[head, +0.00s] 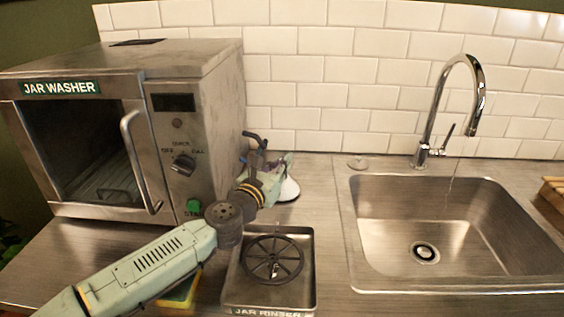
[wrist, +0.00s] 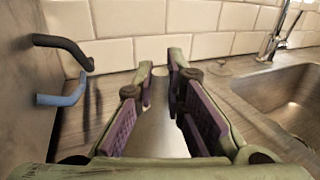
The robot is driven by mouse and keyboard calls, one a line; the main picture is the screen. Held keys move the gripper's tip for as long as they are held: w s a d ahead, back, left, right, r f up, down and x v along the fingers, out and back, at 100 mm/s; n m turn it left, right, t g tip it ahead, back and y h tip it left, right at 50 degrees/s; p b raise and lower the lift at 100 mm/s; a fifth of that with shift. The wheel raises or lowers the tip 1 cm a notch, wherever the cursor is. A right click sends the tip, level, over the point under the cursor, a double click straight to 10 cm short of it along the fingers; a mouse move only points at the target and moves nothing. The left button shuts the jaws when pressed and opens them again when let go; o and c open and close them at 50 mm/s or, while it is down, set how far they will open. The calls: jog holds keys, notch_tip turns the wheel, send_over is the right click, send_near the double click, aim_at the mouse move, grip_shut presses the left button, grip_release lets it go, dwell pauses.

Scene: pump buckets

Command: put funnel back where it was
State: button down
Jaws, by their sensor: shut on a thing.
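My gripper (head: 280,168) is behind the jar rinser, close to the right side of the jar washer. Its jaws are shut on the funnel (head: 290,189), whose pale flared part shows just below the fingers at counter height. I cannot tell whether the funnel touches the counter. In the wrist view, the purple-padded fingers (wrist: 160,88) come close together at their tips. A smooth grey part of the funnel (wrist: 163,132) shows between them. Much of the funnel is hidden by my gripper.
A black hook (wrist: 62,46) and a blue hook (wrist: 63,90) stick out from the jar washer's side (head: 222,110), left of my gripper. The jar rinser (head: 304,282) stands in front. The sink (head: 375,205) is at right. A tiled wall (head: 320,95) closes the back.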

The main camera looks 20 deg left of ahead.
jog(key=shift+f, duration=0.3)
jog(key=c, duration=1.7)
grip_release()
jog(key=shift+o, duration=0.2)
jog(key=shift+r, duration=0.1)
jog(key=shift+r, duration=0.25)
jog(key=s+b, duration=0.1)
jog(key=s, duration=0.2)
jog(key=s+a+b, duration=0.1)
jog(key=s, duration=0.3)
jog(key=s+b, duration=0.1)
jog(key=s, duration=0.2)
jog(key=shift+s+a+f+b, duration=0.2)
jog(key=shift+s+b, duration=0.2)
jog(key=shift+s+r, duration=0.1)
jog(key=shift+s, duration=0.4)
